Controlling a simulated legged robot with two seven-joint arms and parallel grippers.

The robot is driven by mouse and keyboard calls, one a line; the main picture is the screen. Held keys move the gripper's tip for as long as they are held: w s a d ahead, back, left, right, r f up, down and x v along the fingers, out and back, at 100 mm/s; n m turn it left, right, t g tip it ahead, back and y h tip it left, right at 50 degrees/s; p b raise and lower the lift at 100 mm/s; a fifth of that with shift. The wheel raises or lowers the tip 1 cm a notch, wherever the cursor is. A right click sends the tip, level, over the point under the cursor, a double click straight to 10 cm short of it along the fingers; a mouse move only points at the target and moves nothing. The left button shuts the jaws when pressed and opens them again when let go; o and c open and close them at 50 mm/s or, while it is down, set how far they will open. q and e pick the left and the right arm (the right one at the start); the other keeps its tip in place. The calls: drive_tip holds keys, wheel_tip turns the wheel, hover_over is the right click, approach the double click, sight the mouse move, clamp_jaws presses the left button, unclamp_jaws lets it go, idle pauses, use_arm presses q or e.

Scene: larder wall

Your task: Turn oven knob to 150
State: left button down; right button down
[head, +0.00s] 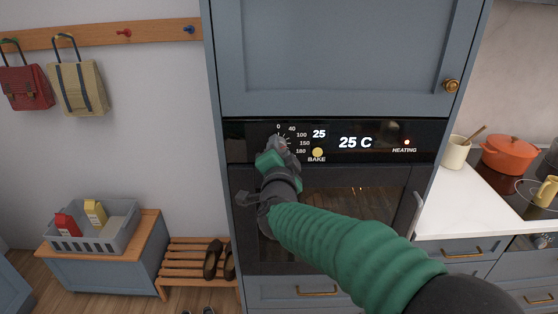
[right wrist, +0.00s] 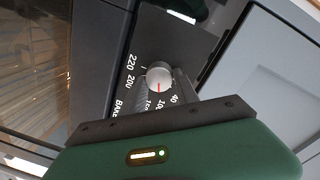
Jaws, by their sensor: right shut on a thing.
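The oven knob (right wrist: 159,77) is a round light-grey dial with a red pointer line, on the black oven control panel (head: 375,146). In the right wrist view the pointer is directed toward the printed numbers near 100; the exact setting cannot be read. My right gripper (head: 280,149) is shut on the knob and hides most of it in the head view. The scale beside it shows 0, 40, 100, 150 and 180. The panel display (head: 355,142) reads 25 C, with a smaller 25 to its left. My left gripper is not in view.
A yellow button (head: 317,152) marked BAKE is just right of the knob. The oven door handle (head: 414,205) stands out below the panel. A grey crate (head: 112,228) stands on a bench at the left.

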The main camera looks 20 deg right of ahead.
drive_tip(key=shift+f+m+b, duration=0.15)
drive_tip(key=shift+m+b, duration=0.7)
drive_tip(key=shift+m, duration=0.15)
drive_tip(key=shift+f+m+b, duration=0.15)
drive_tip(key=shift+m+b, duration=0.7)
drive_tip(key=shift+m, duration=0.15)
drive_tip(key=c, duration=1.1)
unclamp_jaws()
drive_tip(key=shift+c, duration=0.2)
drive_tip(key=shift+o, duration=1.1)
drive_tip(key=shift+w+d+r, duration=0.1)
drive_tip(key=f+v, duration=0.1)
drive_tip(key=v, duration=1.5)
drive_tip(key=shift+s+r, duration=0.45)
drive_tip(key=shift+r, duration=0.05)
